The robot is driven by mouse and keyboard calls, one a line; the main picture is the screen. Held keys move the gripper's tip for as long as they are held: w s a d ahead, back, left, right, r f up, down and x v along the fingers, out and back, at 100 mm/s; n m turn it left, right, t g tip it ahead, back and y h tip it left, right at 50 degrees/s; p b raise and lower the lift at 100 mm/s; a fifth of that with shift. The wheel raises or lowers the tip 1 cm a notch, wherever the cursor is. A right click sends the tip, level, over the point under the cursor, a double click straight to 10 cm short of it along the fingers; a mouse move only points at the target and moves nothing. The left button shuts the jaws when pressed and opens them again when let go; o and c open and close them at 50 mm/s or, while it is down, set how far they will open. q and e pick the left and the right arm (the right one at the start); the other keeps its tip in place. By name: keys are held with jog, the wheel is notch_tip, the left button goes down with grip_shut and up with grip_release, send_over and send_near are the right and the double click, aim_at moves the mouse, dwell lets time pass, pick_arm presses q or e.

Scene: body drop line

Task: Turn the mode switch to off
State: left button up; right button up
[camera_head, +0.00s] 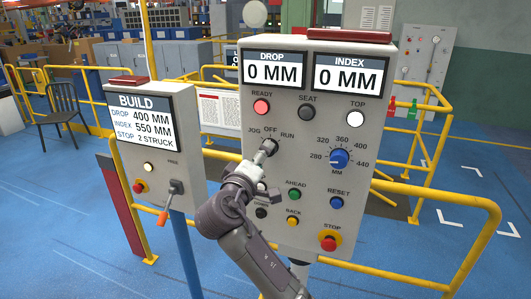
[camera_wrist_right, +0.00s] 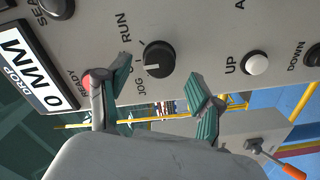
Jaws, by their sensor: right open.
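The mode switch (camera_head: 270,146) is a black knob on the grey control panel (camera_head: 322,210), under the labels JOG, OFF and RUN in the head view. In the right wrist view the knob (camera_wrist_right: 159,58) has a white pointer line directed roughly leftward, between the JOG and RUN labels. The OFF label is hidden there behind a finger. My right gripper (camera_wrist_right: 160,67) is open, its green-padded fingertips on either side of the knob with visible gaps. In the head view my right gripper (camera_head: 262,158) covers part of the switch. My left gripper is not in view.
A red READY lamp (camera_head: 261,106), a blue dial (camera_head: 339,158) and a white UP button (camera_wrist_right: 257,63) are near the switch. A BUILD box (camera_head: 150,150) with an orange-handled lever (camera_head: 165,213) stands to the left. Yellow railings (camera_head: 440,194) surround the panel.

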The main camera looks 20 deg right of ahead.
jog(key=v, duration=0.8)
jog(key=shift+s+a, duration=0.2)
notch_tip(320, 180, down, 41)
jog(key=w+a+n+g+y+b, duration=0.2)
jog(key=a+n+g+y+b, duration=0.1)
jog(key=n+y+b, duration=0.4)
jog(key=s+d+f+m+g+y, duration=0.1)
jog(key=s+f+g, duration=0.1)
jog(key=s+f, duration=0.65)
jog(key=s+d+f+m+g+y+b, duration=0.15)
jog(key=s+f, duration=0.45)
jog(key=f, duration=0.6)
jog(key=s+f+m+g+y+p, duration=0.1)
jog(key=s+f+g+y, duration=0.1)
jog(key=s+f, duration=0.7)
jog(key=s+d+f+m+g+b, duration=0.1)
jog(key=s+f, duration=0.4)
jog(key=s, duration=0.4)
jog(key=s+d+f+m+g+b, duration=0.1)
jog(key=s+d+f+m, duration=0.1)
jog(key=s+f, duration=0.3)
jog(key=s+d+f+m+g+y+b, duration=0.1)
jog(key=s+f, duration=0.4)
jog(key=s, duration=0.7)
jog(key=shift+s+d+m, duration=0.4)
jog(key=shift+d+m, duration=0.05)
jog(key=shift+m, duration=0.1)
